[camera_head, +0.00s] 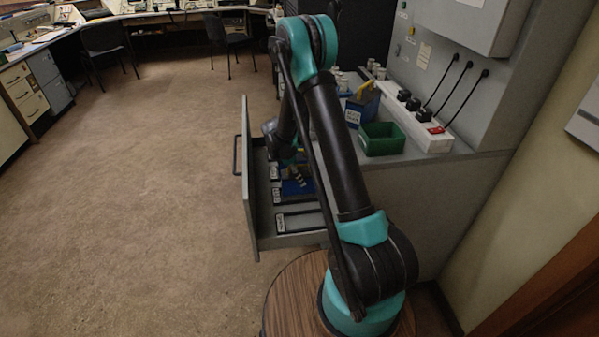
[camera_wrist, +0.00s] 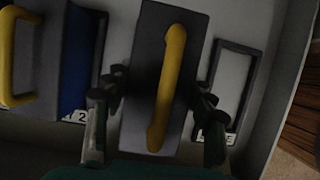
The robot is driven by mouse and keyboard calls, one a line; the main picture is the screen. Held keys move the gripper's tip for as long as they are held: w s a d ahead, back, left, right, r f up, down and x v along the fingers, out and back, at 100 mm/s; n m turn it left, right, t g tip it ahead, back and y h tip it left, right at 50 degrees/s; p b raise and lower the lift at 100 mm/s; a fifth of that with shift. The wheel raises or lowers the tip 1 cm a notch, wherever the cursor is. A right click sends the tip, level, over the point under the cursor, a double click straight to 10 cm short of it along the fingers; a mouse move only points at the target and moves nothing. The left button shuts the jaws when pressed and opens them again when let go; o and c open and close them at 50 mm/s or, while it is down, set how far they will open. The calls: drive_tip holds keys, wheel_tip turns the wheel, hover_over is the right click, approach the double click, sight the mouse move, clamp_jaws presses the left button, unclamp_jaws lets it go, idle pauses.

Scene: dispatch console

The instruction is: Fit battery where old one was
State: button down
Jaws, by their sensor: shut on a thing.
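My gripper (camera_wrist: 161,88) is shut on a dark grey battery (camera_wrist: 145,45) with a yellow handle, one finger on each long side. In the head view, my gripper is low inside the open drawer (camera_head: 247,190), partly hidden by my arm. The held battery's underside is hidden, so I cannot tell whether it touches the drawer floor. To its right in the wrist view is an empty framed slot (camera_wrist: 232,88) with a partly covered label. To its left is a blue-sided block (camera_wrist: 76,60) by a label reading 2, with another yellow handle (camera_wrist: 20,60) at the edge.
On the counter beside the drawer stand an empty green tray (camera_head: 382,139), a blue bin (camera_head: 354,112) with something yellow at it, and a white power strip (camera_head: 415,122) with black plugs. The drawer's side wall (camera_wrist: 282,80) is close on the right. Open floor (camera_head: 150,200) lies left.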

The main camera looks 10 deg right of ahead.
drive_tip(key=shift+f, duration=1.65)
drive_tip(key=shift+f, duration=0.1)
drive_tip(key=c, duration=0.6)
unclamp_jaws()
drive_tip(key=shift+o, duration=0.2)
